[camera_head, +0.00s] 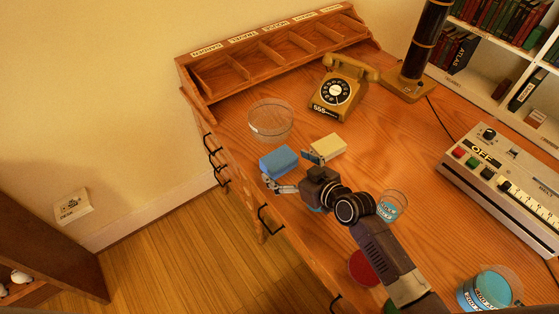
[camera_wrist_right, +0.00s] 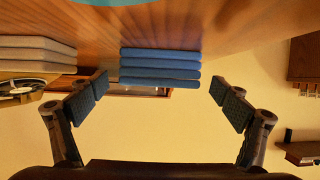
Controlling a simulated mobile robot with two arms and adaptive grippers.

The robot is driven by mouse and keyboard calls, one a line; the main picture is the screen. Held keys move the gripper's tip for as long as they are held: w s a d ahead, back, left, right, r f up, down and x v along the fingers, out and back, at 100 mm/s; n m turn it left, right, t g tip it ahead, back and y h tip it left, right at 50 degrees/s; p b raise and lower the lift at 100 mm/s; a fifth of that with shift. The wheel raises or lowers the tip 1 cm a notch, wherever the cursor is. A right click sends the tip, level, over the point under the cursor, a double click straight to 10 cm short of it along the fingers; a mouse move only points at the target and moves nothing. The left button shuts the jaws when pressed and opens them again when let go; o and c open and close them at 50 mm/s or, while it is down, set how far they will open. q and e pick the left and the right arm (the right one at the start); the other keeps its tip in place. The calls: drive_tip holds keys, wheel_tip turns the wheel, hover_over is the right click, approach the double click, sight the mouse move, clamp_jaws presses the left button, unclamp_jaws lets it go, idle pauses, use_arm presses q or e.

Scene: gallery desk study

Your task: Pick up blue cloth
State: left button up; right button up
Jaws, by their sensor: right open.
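The blue cloth (camera_head: 279,161) is a folded stack near the desk's left front edge. It also shows in the right wrist view (camera_wrist_right: 160,68), centred between the fingers and a little beyond their tips. My right gripper (camera_head: 288,171) is open and empty, with one finger near each side of the cloth. In the wrist view the fingers (camera_wrist_right: 159,90) are wide apart, with a gap on each side of the cloth. My left gripper is not in view.
A pale yellow folded cloth (camera_head: 328,147) lies close to the right of the blue one. A clear round bowl (camera_head: 270,120) stands behind. A rotary phone (camera_head: 340,88), a beaker (camera_head: 392,206) and a control box (camera_head: 500,185) are on the desk (camera_head: 400,140).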

sight(279, 162)
drive_tip(key=x, duration=0.3)
drive_tip(key=shift+w+a+f, duration=0.25)
drive_tip(key=shift+w, duration=0.1)
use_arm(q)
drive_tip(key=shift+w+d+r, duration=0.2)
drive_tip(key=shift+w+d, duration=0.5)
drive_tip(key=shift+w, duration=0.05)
use_arm(e)
drive_tip(key=c, duration=1.3)
